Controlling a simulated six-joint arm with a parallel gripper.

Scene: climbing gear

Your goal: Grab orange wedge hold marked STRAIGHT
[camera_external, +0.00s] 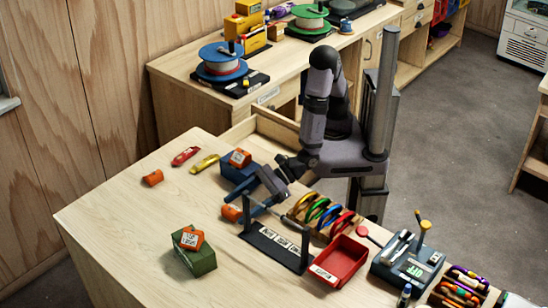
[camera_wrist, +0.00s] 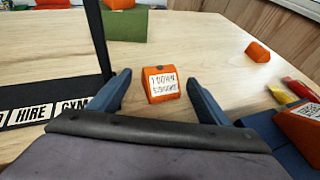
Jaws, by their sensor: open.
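An orange wedge hold (camera_wrist: 163,84) with a white label lies on the table between my gripper's fingers (camera_wrist: 158,78) in the wrist view. Its label has two lines; the top seems to read "1 DOWN", and the lower word is too blurred to be sure of. In the external view this hold (camera_external: 231,213) sits just ahead of my gripper (camera_external: 248,202). My gripper is open and low over the table, with a gap visible on both sides of the hold. Other orange holds lie on a blue block (camera_wrist: 285,145), on a green block (camera_wrist: 127,27), and loose on the table (camera_wrist: 258,51).
Red (camera_external: 185,156) and yellow (camera_external: 205,163) pieces lie at the back left.

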